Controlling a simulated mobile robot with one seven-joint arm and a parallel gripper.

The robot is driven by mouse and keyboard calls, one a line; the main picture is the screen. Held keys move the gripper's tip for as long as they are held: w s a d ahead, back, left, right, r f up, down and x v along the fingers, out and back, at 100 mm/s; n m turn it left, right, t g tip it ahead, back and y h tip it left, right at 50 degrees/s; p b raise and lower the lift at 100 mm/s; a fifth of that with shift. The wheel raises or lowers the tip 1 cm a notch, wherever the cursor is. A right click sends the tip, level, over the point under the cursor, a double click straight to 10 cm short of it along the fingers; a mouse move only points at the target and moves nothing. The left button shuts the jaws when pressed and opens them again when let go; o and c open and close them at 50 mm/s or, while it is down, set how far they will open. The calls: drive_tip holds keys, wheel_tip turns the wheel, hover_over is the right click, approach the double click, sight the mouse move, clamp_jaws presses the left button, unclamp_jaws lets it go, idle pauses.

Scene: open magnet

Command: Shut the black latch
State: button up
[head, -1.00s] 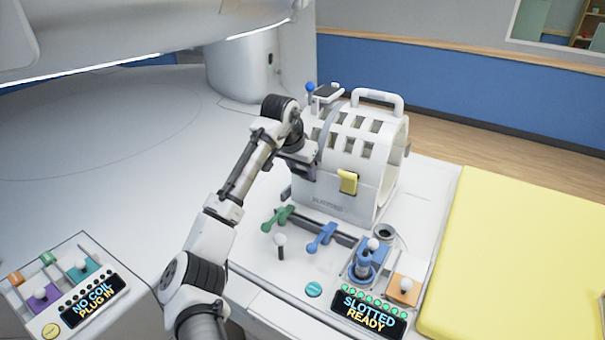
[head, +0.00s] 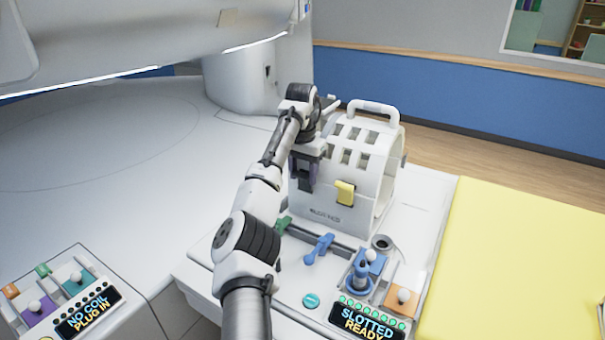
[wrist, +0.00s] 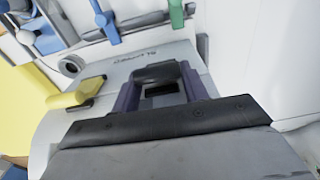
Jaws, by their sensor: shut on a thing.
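The black latch (wrist: 158,73) is on the front face of the white slotted coil (head: 366,180), left of the yellow latch (head: 345,192). In the wrist view it sits between the two purple-grey fingers of my gripper (wrist: 158,86), which is shut on it. In the head view my gripper (head: 306,176) is at the coil's left front, with a dark part of the latch (head: 305,184) showing at its tips. The fingers cover part of the latch, so its exact angle is unclear. The yellow latch also shows in the wrist view (wrist: 77,94), apart from my gripper.
Below the coil are a green lever (head: 283,226), a blue lever (head: 318,248) and a round socket (head: 382,243). A display (head: 366,322) reads SLOTTED READY. A yellow pad (head: 510,260) lies right. A second panel (head: 88,310) reads NO COIL PLUG IN.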

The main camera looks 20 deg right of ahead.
idle(0.3)
drive_tip(key=o, duration=1.2)
drive_tip(key=shift+o, duration=0.2)
drive_tip(key=shift+r, duration=0.1)
wheel_tip(320, 180, up, 14)
drive_tip(key=shift+s+a+f, duration=0.15)
drive_tip(key=shift+a+f, duration=0.05)
drive_tip(key=shift+f, duration=0.05)
